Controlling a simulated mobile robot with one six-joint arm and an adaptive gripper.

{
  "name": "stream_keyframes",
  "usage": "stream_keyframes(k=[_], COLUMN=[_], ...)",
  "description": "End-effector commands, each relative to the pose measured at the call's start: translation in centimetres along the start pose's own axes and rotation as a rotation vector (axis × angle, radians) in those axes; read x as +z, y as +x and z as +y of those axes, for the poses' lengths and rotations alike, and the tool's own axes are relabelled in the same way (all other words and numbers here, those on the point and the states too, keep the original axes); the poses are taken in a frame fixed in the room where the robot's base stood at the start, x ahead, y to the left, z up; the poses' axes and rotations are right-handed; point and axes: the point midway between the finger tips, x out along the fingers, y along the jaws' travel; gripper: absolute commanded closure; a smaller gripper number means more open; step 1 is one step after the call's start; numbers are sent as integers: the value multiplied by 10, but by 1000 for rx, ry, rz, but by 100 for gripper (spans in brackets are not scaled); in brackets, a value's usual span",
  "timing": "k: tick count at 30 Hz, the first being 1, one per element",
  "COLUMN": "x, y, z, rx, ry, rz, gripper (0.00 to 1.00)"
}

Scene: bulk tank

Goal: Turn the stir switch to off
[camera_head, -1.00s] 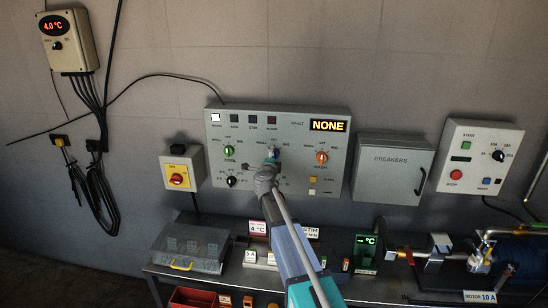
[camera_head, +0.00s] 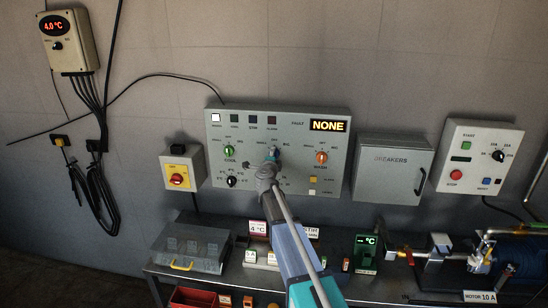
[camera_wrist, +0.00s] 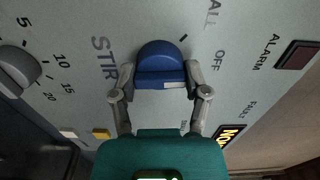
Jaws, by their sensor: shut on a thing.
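The stir switch is a blue rotary knob (camera_wrist: 160,58) on the grey control panel (camera_wrist: 70,15), beside the word STIR in the wrist view. An OFF label lies to its right there, and a short dark tick lies up and right of it. My gripper (camera_wrist: 161,74) has one finger on each side of the knob and is shut on it. A small white mark shows on the knob's near side; I cannot tell surely which position it points to. In the head view the knob (camera_head: 273,151) is partly hidden by my gripper (camera_head: 271,160).
On the same panel, a green knob (camera_head: 229,151) sits left and an orange knob (camera_head: 321,157) right, with a black dial (camera_head: 231,182) below. The fault display (camera_head: 328,125) reads NONE. A breakers box (camera_head: 393,168) hangs to the right. A bench (camera_head: 205,278) stands below.

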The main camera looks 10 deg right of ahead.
Motion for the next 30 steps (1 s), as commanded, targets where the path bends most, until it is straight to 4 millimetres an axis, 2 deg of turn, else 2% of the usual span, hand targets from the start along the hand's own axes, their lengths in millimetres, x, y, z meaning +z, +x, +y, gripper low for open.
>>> stream_keyframes(k=[15,16,20,21,30], x=[0,0,-1,-1,-1], y=[1,1,1,1,1], z=[0,0,0,0,0], rx=[0,0,0,0,0], ry=[58,58,58,58,57], rz=[1,1,1,1,1], gripper=[88,34,10,6,6])
